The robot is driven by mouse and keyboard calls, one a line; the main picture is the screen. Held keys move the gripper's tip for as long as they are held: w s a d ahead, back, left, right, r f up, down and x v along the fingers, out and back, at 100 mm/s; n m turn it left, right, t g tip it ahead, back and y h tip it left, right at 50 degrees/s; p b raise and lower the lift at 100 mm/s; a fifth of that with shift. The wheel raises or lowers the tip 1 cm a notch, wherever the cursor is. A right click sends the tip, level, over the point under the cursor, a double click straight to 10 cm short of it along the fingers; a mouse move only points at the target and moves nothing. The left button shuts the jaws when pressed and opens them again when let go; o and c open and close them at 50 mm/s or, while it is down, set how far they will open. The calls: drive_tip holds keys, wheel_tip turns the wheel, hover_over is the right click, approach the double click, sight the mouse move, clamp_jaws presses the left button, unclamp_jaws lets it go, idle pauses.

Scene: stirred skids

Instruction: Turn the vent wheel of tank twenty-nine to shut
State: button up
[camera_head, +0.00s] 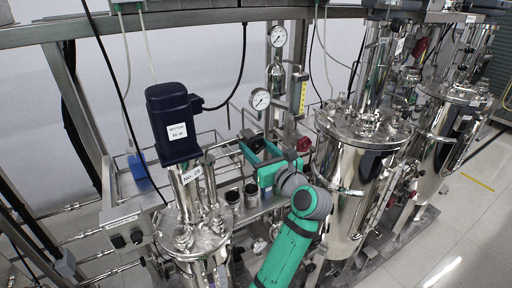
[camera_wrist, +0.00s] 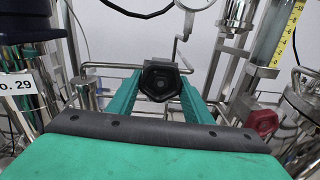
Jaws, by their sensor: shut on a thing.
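Tank twenty-nine (camera_head: 205,245) is a shiny steel vessel at the lower left of the head view. Its "No. 29" label (camera_head: 192,175) sits below a dark blue motor; the label also shows at the left edge of the wrist view (camera_wrist: 17,88). My gripper (camera_head: 255,152), with green fingers, is behind and right of the tank's top. In the wrist view my gripper (camera_wrist: 160,88) is shut on a black, many-sided wheel (camera_wrist: 160,78), with one finger at each side. The wheel's stem and any open or shut marking are hidden.
A red knob (camera_head: 303,144) is just right of my gripper, also in the wrist view (camera_wrist: 262,122). Pressure gauges (camera_head: 260,99) and thin pipes stand behind. Another steel tank (camera_head: 350,190) is close to my arm's right. Two small cups (camera_head: 250,193) are below the gripper.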

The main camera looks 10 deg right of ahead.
drive_tip(key=shift+o, duration=0.2)
drive_tip(key=o, duration=1)
drive_tip(key=v, duration=1)
drive_tip(key=shift+s+d+r, duration=0.1)
drive_tip(key=shift+s+d, duration=0.05)
drive_tip(key=shift+s, duration=0.25)
